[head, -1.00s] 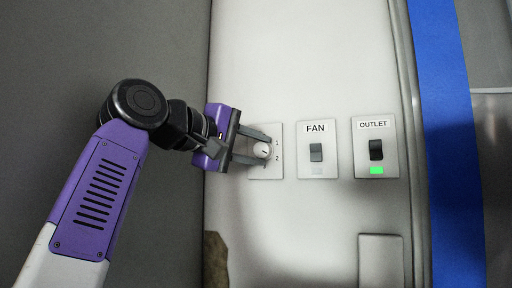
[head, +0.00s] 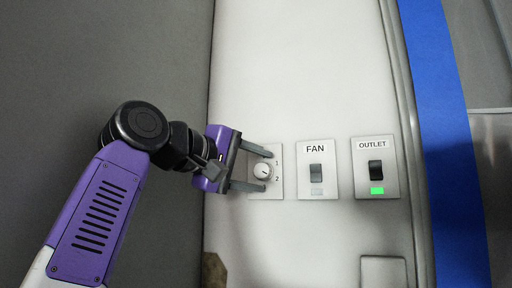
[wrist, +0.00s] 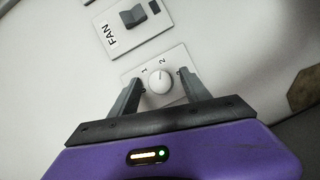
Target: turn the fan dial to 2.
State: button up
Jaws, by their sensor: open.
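The white round dial (head: 263,171) is on a white plate (head: 275,190) marked 1 and 2, to the left of the FAN switch. Its small dark mark points to the lower right, toward the 2. In the wrist view the dial (wrist: 160,81) also shows its mark toward the 2. My gripper (head: 266,170) is open, with one finger above the dial and one below it. In the wrist view the fingers stand on either side of the dial with gaps, and nothing is held.
The FAN switch (head: 316,173) has a pale, unlit indicator below it. The OUTLET switch (head: 376,169) to its right has a lit green indicator. A blank plate (head: 384,271) sits lower right. A blue strip (head: 437,140) runs down the right side.

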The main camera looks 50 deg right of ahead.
jog(key=shift+r, duration=0.1)
notch_tip(320, 180, up, 20)
jog(key=p, duration=0.3)
dwell(0.4)
